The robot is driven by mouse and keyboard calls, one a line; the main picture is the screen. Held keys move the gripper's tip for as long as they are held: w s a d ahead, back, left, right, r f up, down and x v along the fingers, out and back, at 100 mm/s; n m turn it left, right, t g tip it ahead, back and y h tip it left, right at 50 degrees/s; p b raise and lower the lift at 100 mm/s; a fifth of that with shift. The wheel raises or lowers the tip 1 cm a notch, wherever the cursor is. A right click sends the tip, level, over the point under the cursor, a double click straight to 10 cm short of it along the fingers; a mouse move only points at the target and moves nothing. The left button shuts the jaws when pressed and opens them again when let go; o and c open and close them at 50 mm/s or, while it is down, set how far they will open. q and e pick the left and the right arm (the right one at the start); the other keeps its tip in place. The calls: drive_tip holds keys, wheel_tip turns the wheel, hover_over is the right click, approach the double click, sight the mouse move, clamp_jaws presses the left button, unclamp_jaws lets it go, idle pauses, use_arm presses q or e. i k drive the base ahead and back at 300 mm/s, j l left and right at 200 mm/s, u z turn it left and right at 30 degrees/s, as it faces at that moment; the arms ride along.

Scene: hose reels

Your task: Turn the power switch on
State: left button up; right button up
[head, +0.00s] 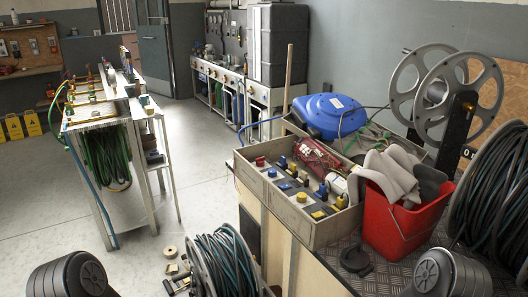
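A blue knob (322,189) is among the controls further right. I cannot tell which control is the power switch, or its position. Neither of my grippers shows; only rounded dark parts, apparently of my arms, show at the bottom left and bottom right.
A red bucket (398,221) with grey cloth stands right of the panel. A blue hose reel (328,114) and a large metal reel (432,95) stand behind. A dark hose coil (226,266) is in front. A rack (97,118) with green hose stands left, with free floor around it.

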sight(260, 162)
drive_tip(key=i+j+z, duration=0.15)
drive_tip(key=z, duration=1.15)
drive_tip(key=j+z, duration=0.3)
drive_tip(key=j, duration=0.3)
drive_tip(key=j+z, duration=0.35)
drive_tip(key=j, duration=0.25)
drive_tip(key=j+z, duration=0.3)
drive_tip(key=j, duration=0.3)
drive_tip(key=k+j+z, duration=0.15)
drive_tip(key=j+z, duration=0.15)
drive_tip(key=j, duration=0.3)
drive_tip(key=k+j, duration=0.1)
drive_tip(key=j, duration=0.35)
drive_tip(key=k+j, duration=0.15)
drive_tip(key=j, duration=0.35)
drive_tip(key=k+j, duration=0.1)
drive_tip(key=j, duration=0.35)
drive_tip(key=k+l, duration=0.15)
drive_tip(key=k, duration=0.2)
drive_tip(key=i+j, duration=0.15)
drive_tip(key=i, duration=0.2)
